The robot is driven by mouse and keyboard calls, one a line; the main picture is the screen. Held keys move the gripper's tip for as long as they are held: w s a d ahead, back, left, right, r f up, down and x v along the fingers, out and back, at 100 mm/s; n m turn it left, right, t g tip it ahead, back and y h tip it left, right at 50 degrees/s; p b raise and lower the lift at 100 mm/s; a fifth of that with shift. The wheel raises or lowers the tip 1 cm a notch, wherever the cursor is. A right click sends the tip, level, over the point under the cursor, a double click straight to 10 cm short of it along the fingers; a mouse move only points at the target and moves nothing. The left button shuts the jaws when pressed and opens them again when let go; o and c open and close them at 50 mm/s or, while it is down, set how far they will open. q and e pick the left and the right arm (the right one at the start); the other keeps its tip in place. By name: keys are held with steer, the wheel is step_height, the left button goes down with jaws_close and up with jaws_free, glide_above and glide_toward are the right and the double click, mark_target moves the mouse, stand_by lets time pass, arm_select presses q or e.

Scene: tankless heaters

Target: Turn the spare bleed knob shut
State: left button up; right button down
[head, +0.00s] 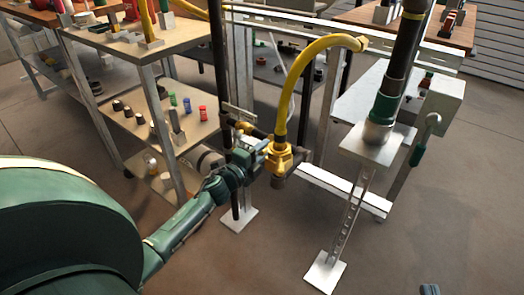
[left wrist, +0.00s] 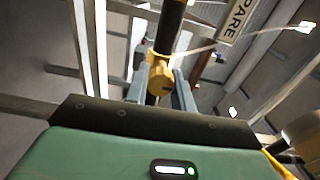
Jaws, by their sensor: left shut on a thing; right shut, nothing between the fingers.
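My left gripper (head: 264,150) reaches in from the left to the yellow fitting (head: 282,156) under the yellow hose. In the left wrist view its fingers (left wrist: 161,88) stand on both sides of a yellow knob (left wrist: 159,65) and are shut on it. A dark bar rises behind the knob. A white plate reading "SPARE" (left wrist: 239,18) is close by at upper right. In the head view my gripper and wrist hide most of the knob. The tip of my right gripper (head: 430,289) shows at the bottom right edge, shut and empty, away from the fitting.
The yellow hose (head: 291,85) arches above my left gripper. A black upright pipe (head: 220,60) stands just left of it. A thick dark pipe on a metal stand (head: 365,150) is to the right. Shelves (head: 150,45) with small parts stand at left. The front floor is clear.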

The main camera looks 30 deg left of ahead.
arm_select(q)
steer(key=o, duration=1)
steer(key=s+a+p, duration=0.1)
steer(key=s+p, duration=0.1)
steer(key=s, duration=1.1)
steer(key=shift+p, duration=0.3)
arm_select(e)
steer(key=shift+d+f+m+g+h, duration=0.15)
steer(key=shift+d+m+g+h, duration=0.25)
steer(key=shift+h, duration=0.3)
arm_select(q)
steer(key=shift+s, duration=0.1)
